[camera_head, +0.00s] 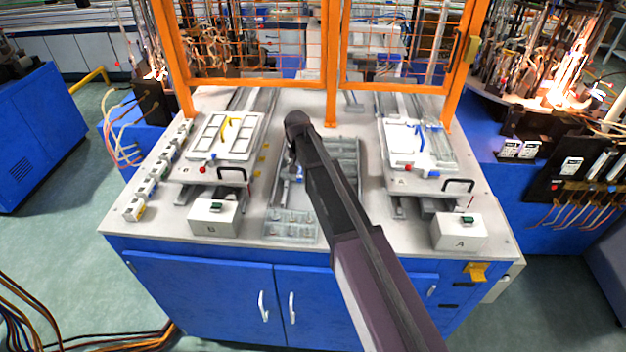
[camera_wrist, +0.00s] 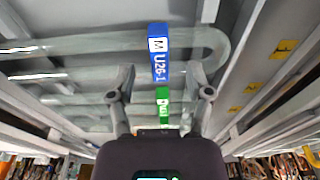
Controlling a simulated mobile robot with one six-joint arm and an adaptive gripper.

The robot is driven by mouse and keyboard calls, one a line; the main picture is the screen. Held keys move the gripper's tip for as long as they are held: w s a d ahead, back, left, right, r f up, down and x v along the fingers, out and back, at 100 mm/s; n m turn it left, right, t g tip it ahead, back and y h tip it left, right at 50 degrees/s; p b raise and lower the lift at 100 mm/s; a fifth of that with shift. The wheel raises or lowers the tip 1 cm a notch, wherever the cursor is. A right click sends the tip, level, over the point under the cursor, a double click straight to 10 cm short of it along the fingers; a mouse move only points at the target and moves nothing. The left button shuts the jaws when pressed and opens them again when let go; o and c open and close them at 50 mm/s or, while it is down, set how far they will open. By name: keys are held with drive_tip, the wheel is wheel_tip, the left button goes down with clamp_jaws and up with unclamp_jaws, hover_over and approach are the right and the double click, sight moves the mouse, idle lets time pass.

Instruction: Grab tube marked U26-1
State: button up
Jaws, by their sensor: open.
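The tube marked U26-1 shows in the wrist view as a clear U-shaped glass tube with a blue label (camera_wrist: 159,60). It lies across the upper part of that view, its bend at the right. My gripper (camera_wrist: 163,93) is open and empty, its two fingers apart on either side of the label's line, with the label just beyond the tips. A second tube with a green label (camera_wrist: 163,105) shows between the fingers, lower in the view. In the head view my arm hides much of the grey tray (camera_head: 290,228), and I cannot make out the labels there.
A fixture with a yellow tube (camera_head: 231,132) stands left of the tray, and one with a blue tube (camera_head: 420,139) stands right. Control boxes B (camera_head: 213,217) and A (camera_head: 460,232) sit near the front edge. An orange guard frame (camera_head: 332,62) stands behind.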

drive_tip(key=shift+w+f+b, duration=0.1)
drive_tip(key=shift+f+b, duration=0.6)
drive_tip(key=shift+f, duration=0.3)
clamp_jaws()
